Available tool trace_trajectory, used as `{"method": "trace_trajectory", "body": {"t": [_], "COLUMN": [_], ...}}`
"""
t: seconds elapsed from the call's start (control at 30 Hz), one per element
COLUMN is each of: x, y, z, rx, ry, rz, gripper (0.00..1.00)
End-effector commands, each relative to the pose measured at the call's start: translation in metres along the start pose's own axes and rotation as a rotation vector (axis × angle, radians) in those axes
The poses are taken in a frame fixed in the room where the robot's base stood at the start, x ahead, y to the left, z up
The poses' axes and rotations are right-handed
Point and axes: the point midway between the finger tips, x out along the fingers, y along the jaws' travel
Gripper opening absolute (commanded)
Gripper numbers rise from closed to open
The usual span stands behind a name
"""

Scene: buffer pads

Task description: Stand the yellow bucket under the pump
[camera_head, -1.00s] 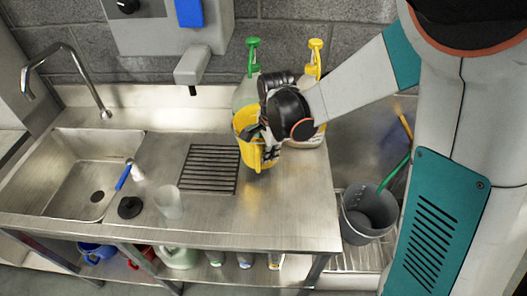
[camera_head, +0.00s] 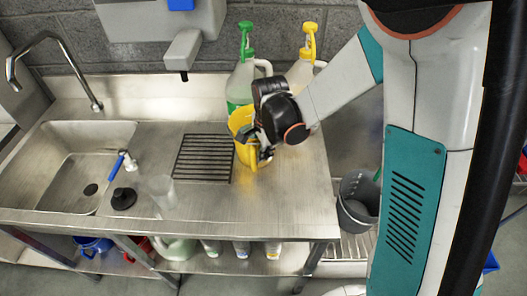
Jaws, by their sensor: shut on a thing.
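The yellow bucket (camera_head: 241,121) is at the right edge of the slatted drain grid (camera_head: 204,158), in front of the bottles. My gripper (camera_head: 262,148) is shut on its right side; the fingers are partly hidden by the wrist and bucket. I cannot tell whether the bucket's base touches the counter. A grey wall-mounted pump (camera_head: 184,49) has a downward spout above the back of the counter, up and left of the bucket. The bucket is to the right of the spout, not below it.
A green-topped bottle (camera_head: 243,75) and a yellow-topped bottle (camera_head: 303,70) stand behind my gripper. A clear cup (camera_head: 161,191), black stopper (camera_head: 123,198) and blue-handled tool (camera_head: 117,165) lie left, by the sink (camera_head: 70,190). The front right counter is clear.

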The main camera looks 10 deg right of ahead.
Motion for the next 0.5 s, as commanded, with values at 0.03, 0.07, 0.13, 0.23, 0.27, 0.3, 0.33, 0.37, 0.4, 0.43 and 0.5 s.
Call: {"method": "trace_trajectory", "body": {"t": [0.03, 0.07, 0.13, 0.23, 0.27, 0.3, 0.33, 0.37, 0.4, 0.43, 0.5], "x": [0.0010, 0.0008, 0.0006, 0.0005, 0.0005, 0.0005, 0.0005, 0.0004, 0.0003, -0.0001, -0.0026], "y": [-0.0001, -0.0001, -0.0001, 0.0000, 0.0000, 0.0000, 0.0000, 0.0000, 0.0000, -0.0001, -0.0003], "z": [0.0000, 0.0000, 0.0000, 0.0000, 0.0000, 0.0000, 0.0000, 0.0000, 0.0000, 0.0000, 0.0000], "rx": [0.000, 0.000, 0.000, 0.000, 0.000, 0.000, 0.000, 0.000, 0.000, 0.000, 0.000], "ry": [0.000, 0.000, 0.000, 0.000, 0.000, 0.000, 0.000, 0.000, 0.000, 0.000, 0.000], "rz": [0.000, 0.000, 0.000, 0.000, 0.000, 0.000, 0.000, 0.000, 0.000, 0.000, 0.000], "gripper": [0.14, 0.21, 0.27, 0.27, 0.27, 0.27, 0.27, 0.27, 0.27, 0.27, 0.27]}}
